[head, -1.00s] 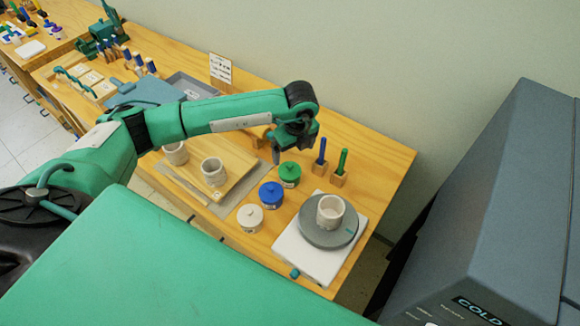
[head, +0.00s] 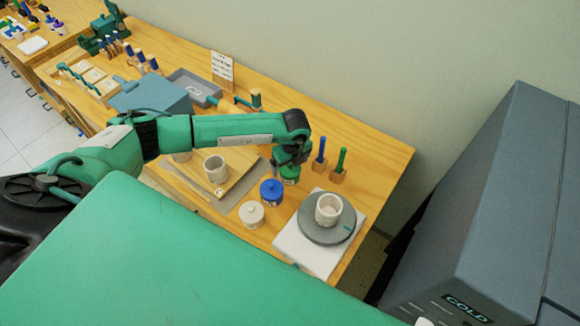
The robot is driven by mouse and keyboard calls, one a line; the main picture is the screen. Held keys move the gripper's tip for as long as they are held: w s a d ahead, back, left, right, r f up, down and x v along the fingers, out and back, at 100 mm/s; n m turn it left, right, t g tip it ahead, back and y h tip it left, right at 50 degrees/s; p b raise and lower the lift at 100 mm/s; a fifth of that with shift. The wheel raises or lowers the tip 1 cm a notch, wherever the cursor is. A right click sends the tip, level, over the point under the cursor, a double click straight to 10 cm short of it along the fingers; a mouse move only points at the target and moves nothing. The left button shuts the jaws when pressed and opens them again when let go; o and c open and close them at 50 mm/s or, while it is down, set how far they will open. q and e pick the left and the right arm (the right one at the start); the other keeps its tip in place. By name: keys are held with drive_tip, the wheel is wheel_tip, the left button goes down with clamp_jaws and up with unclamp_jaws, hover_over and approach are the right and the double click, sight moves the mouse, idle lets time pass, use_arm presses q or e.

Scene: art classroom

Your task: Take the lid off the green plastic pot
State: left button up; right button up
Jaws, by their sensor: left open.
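The green plastic pot (head: 290,176) stands on the wooden table behind the blue pot. Its lid is mostly hidden by my left gripper (head: 285,166), which is directly over it with the fingers pointing down. The left gripper is open at the lid; I cannot tell if the fingers touch it. My right gripper is not in view.
A blue pot (head: 271,192) and a white pot (head: 251,213) stand close in front. A grey turntable (head: 312,231) bearing a white cup (head: 329,209) is at the right. Blue (head: 320,153) and green (head: 341,160) upright tools in wooden blocks stand just right of the gripper.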

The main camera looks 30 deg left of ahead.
use_arm(q)
drive_tip(key=c, duration=1)
drive_tip(key=shift+c, duration=0.2)
